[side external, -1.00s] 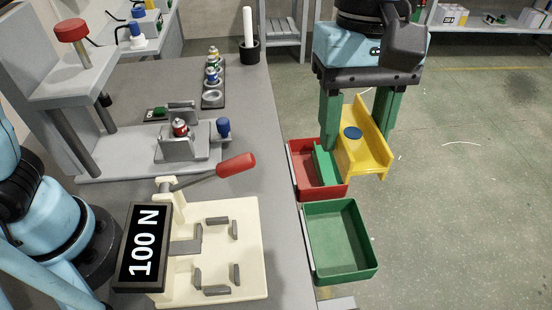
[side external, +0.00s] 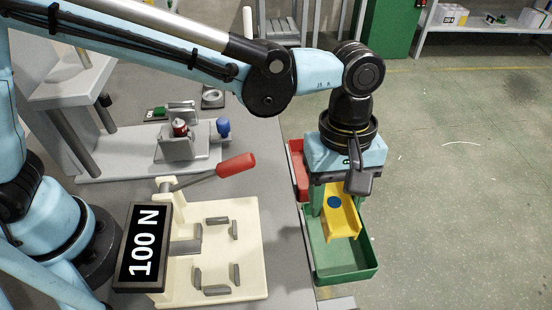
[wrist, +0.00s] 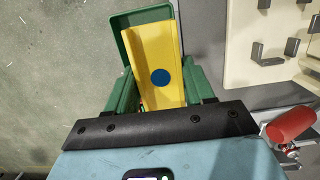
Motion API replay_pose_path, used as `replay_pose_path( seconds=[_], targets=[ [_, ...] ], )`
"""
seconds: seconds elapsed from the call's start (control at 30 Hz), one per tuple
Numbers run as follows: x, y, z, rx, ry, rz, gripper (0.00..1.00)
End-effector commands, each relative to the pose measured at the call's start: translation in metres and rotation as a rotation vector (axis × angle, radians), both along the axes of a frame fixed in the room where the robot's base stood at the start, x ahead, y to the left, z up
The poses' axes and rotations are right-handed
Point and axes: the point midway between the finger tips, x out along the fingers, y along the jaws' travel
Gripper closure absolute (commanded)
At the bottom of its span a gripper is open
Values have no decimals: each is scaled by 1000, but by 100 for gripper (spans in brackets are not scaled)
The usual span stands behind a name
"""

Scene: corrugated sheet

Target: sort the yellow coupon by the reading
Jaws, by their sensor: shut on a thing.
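The yellow coupon (side external: 341,211), a channel-shaped corrugated piece with a blue dot, is held by my gripper (side external: 335,203). It also shows in the wrist view (wrist: 151,50), between the green fingers. My gripper is shut on it and holds it over the green bin (side external: 346,262); how high above cannot be told exactly. The display (side external: 143,247) on the cream tester (side external: 250,268) reads 100 N.
The tester's red-handled lever (side external: 236,165) sticks out toward the bins. A grey fixture (side external: 182,140) with a small red-and-white part stands farther back on the table. Open green floor lies right of the bins.

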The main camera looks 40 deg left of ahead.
Motion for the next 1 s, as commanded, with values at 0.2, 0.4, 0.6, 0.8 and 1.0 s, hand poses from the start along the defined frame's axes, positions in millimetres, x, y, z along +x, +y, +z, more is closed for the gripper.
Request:
replay_pose_path(
  seconds=[0.2, 0.4, 0.6, 0.8, 1.0],
  targets=[
    [0, -1, 0, 0, 0, 0, 82],
    [0, -1, -8, 0, 0, 0, 82],
    [0, -1, -26, 0, 0, 0, 82],
    [0, -1, -44, 0, 0, 0, 82],
    [0, -1, -62, 0, 0, 0, 82]
  ],
)
